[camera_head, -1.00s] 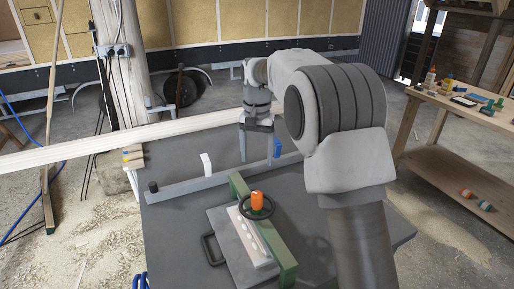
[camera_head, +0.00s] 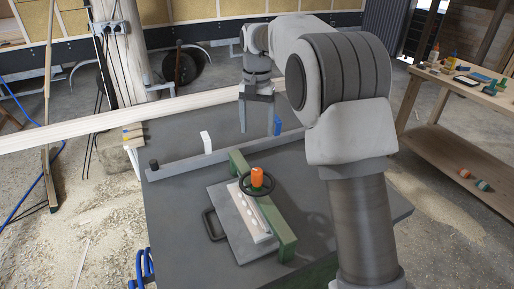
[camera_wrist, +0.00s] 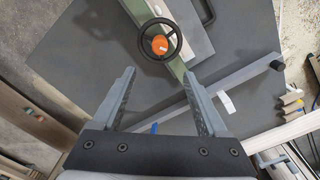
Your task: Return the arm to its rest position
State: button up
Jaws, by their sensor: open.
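My gripper (camera_head: 260,118) is open and empty above the far part of the dark grey work table (camera_head: 185,220). It points down, with its fingers apart near the long grey bar across the table. In the wrist view my gripper (camera_wrist: 160,100) shows both fingers spread, with the table below and nothing between the tips. My arm reaches forward from the right side of the head view and bends down at the wrist.
A green bar (camera_head: 275,220), a grey plate with a handle (camera_head: 213,225) and an orange knob with a black wheel (camera_head: 257,177) are on the table. A long wooden beam (camera_head: 120,120) lies behind. A wooden shelf bench (camera_head: 450,105) stands right.

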jog(key=shift+r, duration=0.1)
jog(key=s+d+r+n+t, duration=0.1)
jog(key=s+d+r, duration=0.35)
jog(key=s, duration=0.25)
jog(key=s+d+r+t, duration=0.2)
jog(key=s+d+r, duration=0.1)
jog(key=s+r, duration=0.3)
jog(key=s+d+f+n+t, duration=0.1)
jog(key=s+d+f, duration=0.1)
jog(key=s, duration=0.8)
jog(key=s+d+f+n+t, duration=0.1)
jog(key=s+d+f, duration=0.1)
jog(key=s, duration=0.8)
jog(key=shift+f+t, duration=0.3)
jog(key=shift+f, duration=0.6)
